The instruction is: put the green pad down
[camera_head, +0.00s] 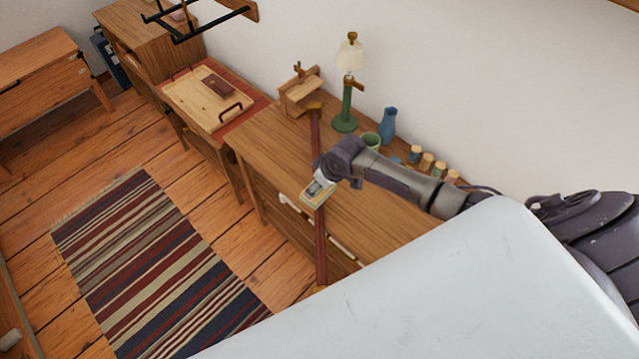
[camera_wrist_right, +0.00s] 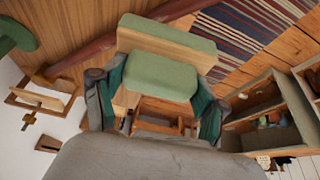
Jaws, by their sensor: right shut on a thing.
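My right gripper (camera_head: 321,186) is above the front edge of the wooden desk (camera_head: 272,150). In the right wrist view its two fingers (camera_wrist_right: 160,105) are closed on the green pad (camera_wrist_right: 160,78), a pale green slab with rounded corners. The pad also shows below the gripper in the head view (camera_head: 308,199), partly covered by it. A second green-topped wooden piece (camera_wrist_right: 168,32) shows just beyond the pad in the wrist view; I cannot tell whether they touch. My left gripper is not in view.
A dark red timber brace (camera_head: 320,246) runs past the desk front, close to the gripper. A green lamp (camera_head: 346,108), a green cup (camera_head: 371,140), a blue vase (camera_head: 388,125) and several small jars (camera_head: 427,162) stand along the back. A striped rug (camera_head: 150,265) lies on the floor.

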